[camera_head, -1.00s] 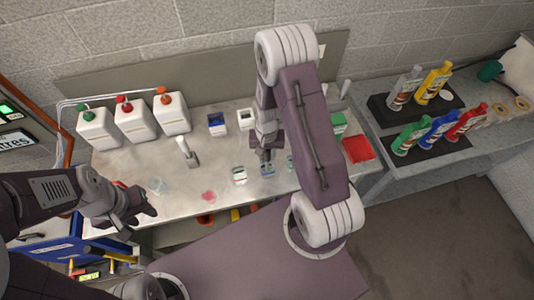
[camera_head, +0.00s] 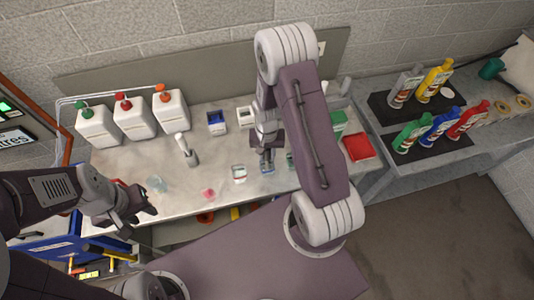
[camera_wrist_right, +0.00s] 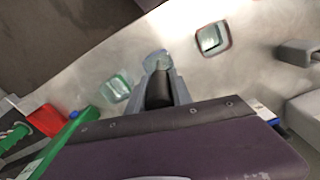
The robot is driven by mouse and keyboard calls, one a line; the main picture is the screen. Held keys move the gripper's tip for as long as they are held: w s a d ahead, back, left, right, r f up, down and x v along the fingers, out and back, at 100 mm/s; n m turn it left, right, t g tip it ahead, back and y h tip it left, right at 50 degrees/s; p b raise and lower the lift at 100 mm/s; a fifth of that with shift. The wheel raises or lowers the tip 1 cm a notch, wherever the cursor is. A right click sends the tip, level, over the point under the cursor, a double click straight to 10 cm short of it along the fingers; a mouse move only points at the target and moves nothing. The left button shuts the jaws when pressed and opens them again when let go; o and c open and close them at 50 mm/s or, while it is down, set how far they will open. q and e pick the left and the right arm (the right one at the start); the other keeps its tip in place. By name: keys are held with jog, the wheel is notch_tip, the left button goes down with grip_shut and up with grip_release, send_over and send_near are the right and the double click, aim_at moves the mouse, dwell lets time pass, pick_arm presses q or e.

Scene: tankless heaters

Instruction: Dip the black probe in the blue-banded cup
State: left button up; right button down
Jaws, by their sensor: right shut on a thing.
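My right gripper (camera_head: 267,160) points down at the bench, right over the blue-banded cup (camera_head: 267,168). In the right wrist view its two grey fingers (camera_wrist_right: 160,82) are shut on the black probe (camera_wrist_right: 158,95), a dark piece between them. The blue-banded cup (camera_wrist_right: 156,60) shows at the fingertips there, partly hidden. I cannot tell whether the probe's tip is inside the cup. My left gripper (camera_head: 143,204) hangs near the bench's front left edge, away from the cups; its jaw gap is unclear.
A red-rimmed cup (camera_head: 239,173) stands left of the blue-banded cup; it also shows in the wrist view (camera_wrist_right: 212,39). A green-rimmed cup (camera_wrist_right: 117,88) stands on the other side. A white stand (camera_head: 186,150), white jugs (camera_head: 135,120) and a red tray (camera_head: 357,147) are on the bench (camera_head: 130,164).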

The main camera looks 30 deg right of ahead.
jog(key=shift+f, duration=0.4)
dwell(1.6)
notch_tip(320, 180, up, 10)
jog(key=p, duration=0.8)
jog(key=shift+r, duration=0.15)
dwell(0.6)
